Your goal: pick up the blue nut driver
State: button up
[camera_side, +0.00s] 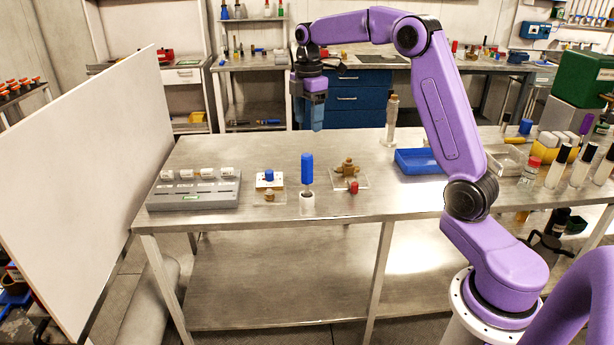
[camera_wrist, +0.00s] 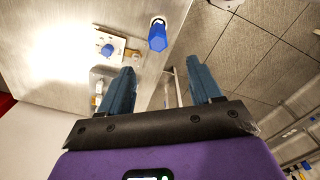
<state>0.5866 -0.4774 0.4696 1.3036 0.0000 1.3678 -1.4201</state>
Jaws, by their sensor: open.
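The blue nut driver (camera_side: 307,169) stands upright, handle up, in a small white holder (camera_side: 307,200) near the front edge of the metal table. In the wrist view its blue handle (camera_wrist: 157,37) shows at the top, beyond the fingertips. My gripper (camera_side: 312,115) is open and empty, well above the table and apart from the driver. In the wrist view my gripper's two blue-grey fingers (camera_wrist: 168,82) are spread, with nothing between them. The driver's shaft is mostly hidden in the holder.
Left of the driver are a plate with a blue knob (camera_side: 269,178) and a grey rack (camera_side: 193,190) with white cylinders. Right of it are a brass fitting on a clear plate (camera_side: 348,169) and a blue tray (camera_side: 418,162). A white panel (camera_side: 85,190) stands at the table's left end.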

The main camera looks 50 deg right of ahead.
aim_at(308, 156)
notch_tip(308, 156, down, 11)
jog(key=shift+w+d+f, duration=0.1)
jog(key=shift+d+f, duration=0.05)
jog(key=shift+f, duration=1.25)
jog(key=shift+w+d+f, duration=0.1)
jog(key=shift+f, duration=1.25)
jog(key=c, duration=1)
